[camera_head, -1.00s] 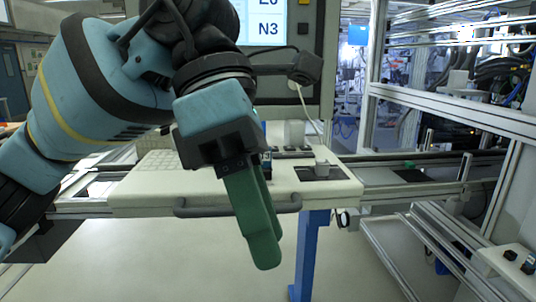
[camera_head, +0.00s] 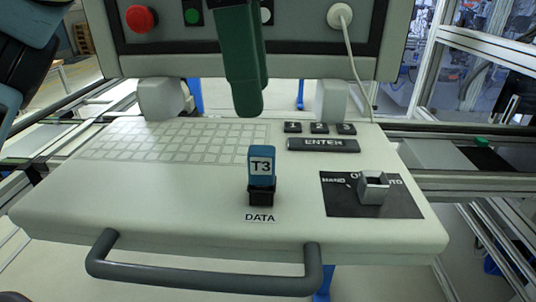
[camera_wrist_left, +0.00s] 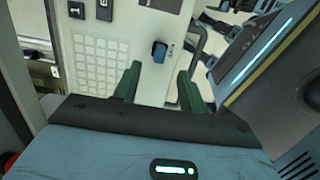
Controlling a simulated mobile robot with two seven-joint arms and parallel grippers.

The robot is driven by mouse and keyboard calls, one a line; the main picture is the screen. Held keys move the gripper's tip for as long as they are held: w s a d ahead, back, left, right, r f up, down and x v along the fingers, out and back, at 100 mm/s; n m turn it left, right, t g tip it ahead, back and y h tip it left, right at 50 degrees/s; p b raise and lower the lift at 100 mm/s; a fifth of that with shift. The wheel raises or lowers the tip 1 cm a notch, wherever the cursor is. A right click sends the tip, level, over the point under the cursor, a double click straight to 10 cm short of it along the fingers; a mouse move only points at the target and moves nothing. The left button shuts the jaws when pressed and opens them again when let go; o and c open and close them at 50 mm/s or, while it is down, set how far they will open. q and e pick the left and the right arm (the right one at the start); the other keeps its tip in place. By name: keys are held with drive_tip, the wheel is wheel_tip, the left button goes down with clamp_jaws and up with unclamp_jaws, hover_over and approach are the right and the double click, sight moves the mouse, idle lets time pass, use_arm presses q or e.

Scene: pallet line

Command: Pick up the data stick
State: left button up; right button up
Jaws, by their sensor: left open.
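The data stick (camera_head: 262,166) is blue with a white T3 label. It stands upright in a black holder on the console shelf, behind the printed word DATA. It also shows in the left wrist view (camera_wrist_left: 159,51), beyond the fingertips and roughly between them. My left gripper (camera_head: 248,108) has green fingers, points down above the shelf and is apart from the stick. In the left wrist view its two fingers (camera_wrist_left: 158,72) stand apart with nothing between them. My right gripper is not in view.
The console shelf (camera_head: 180,190) carries a flat keypad, an ENTER key (camera_head: 323,145) and a mode switch (camera_head: 373,187). A dark handle (camera_head: 205,279) runs along its front. The panel behind has a red button (camera_head: 140,18) and a plugged white cable (camera_head: 352,60).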

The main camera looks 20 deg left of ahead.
sight(262, 148)
use_arm(q)
drive_tip(key=shift+s+f, duration=0.15)
drive_tip(key=shift+f, duration=0.25)
drive_tip(key=shift+w+d+f+b, duration=0.1)
drive_tip(key=shift+f+b, duration=0.05)
drive_tip(key=shift+f, duration=0.35)
drive_tip(key=shift+w+f+b, duration=0.1)
drive_tip(key=shift+f+b, duration=0.05)
drive_tip(key=shift+f, duration=0.7)
drive_tip(key=f, duration=0.4)
drive_tip(key=shift+w+d+f, duration=0.1)
drive_tip(key=shift+d+f, duration=0.05)
drive_tip(key=shift+d, duration=0.1)
drive_tip(key=shift+c, duration=0.5)
clamp_jaws()
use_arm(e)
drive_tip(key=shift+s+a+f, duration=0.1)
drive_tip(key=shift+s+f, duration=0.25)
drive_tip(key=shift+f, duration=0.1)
